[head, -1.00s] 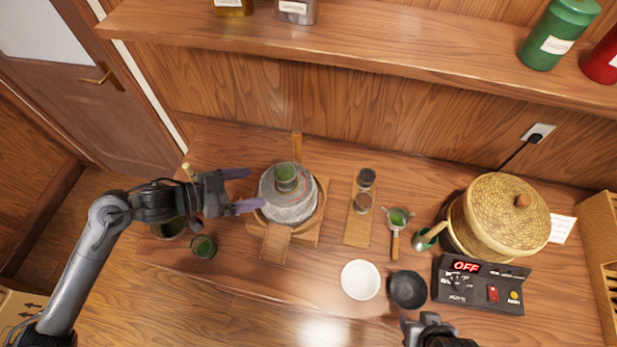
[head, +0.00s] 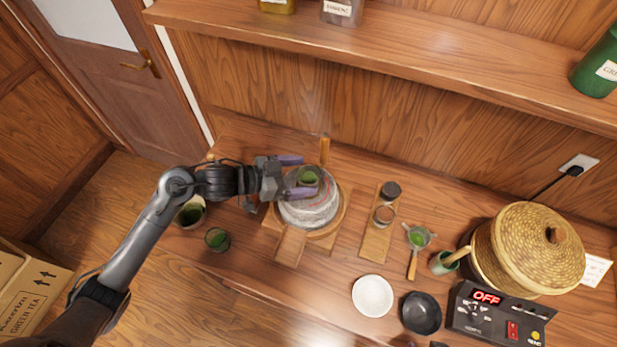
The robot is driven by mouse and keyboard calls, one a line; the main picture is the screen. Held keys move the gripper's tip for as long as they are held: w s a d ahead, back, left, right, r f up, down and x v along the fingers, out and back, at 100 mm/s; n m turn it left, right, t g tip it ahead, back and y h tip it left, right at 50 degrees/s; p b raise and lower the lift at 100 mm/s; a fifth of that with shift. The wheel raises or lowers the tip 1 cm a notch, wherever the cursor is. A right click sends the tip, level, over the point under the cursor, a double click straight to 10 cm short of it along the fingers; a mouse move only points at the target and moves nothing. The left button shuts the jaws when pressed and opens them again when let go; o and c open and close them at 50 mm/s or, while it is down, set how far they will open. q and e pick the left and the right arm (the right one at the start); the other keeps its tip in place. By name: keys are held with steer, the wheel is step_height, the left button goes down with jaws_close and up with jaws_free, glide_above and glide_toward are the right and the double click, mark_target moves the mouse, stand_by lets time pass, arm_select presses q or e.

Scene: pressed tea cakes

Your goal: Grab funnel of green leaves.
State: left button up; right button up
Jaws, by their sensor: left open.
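One finger is on the far side of the funnel and one on the near side, with the funnel at the fingertips. I cannot tell whether either finger touches it.
A glass of green powder (head: 217,239) and a green bowl (head: 191,212) stand left of the mill. The mill's upright wooden handle (head: 325,149) is just behind the funnel. To the right are a wooden board (head: 376,243), a strainer (head: 417,238), a white bowl (head: 373,296) and a woven-lidded pot (head: 530,245).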

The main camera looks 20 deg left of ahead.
arm_select(q)
steer(key=shift+x, duration=1.4)
steer(key=c, duration=1.2)
